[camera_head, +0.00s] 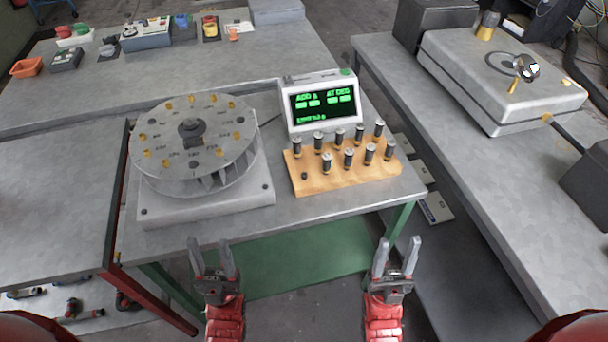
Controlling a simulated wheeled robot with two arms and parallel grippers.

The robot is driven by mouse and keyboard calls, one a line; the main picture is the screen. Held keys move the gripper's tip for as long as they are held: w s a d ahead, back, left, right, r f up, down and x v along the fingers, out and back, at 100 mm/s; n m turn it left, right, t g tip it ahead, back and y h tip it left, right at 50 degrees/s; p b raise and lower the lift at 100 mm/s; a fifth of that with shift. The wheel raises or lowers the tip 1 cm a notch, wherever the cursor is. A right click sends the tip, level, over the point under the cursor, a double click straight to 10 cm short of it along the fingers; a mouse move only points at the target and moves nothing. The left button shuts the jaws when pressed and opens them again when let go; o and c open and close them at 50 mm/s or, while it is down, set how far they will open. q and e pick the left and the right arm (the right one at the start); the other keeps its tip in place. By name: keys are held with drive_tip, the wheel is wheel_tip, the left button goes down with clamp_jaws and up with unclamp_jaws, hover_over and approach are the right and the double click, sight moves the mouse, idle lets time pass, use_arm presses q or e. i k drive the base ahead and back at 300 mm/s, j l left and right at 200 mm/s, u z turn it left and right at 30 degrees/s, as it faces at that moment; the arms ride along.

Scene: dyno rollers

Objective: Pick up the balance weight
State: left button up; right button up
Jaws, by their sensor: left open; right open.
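Several small dark cylindrical balance weights with silver tops stand upright in a wooden block (312,188) on the table; one of them is the front-left weight (327,164). One hole at the block's front left is empty. A round grey rotor disc (170,140) with yellow-marked holes sits on a base left of the block. A display (322,103) with green text, partly readable as "ADD" and "AT DEG", stands behind the block. My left gripper (213,252) is open and empty, in front of the table edge. My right gripper (396,252) is open and empty, in front of the table's right corner.
A second bench (480,170) at the right carries a grey box-shaped machine (500,85). The back bench (80,90) holds an orange bin (27,67) and several small devices. The grey tabletop (300,215) has a narrow bare strip in front of the block.

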sight(187, 143)
drive_tip(key=u, duration=0.7)
drive_tip(key=k+l+u, duration=0.15)
drive_tip(key=l+u, duration=0.3)
drive_tip(key=k+l+u, duration=0.25)
drive_tip(key=u, duration=0.25)
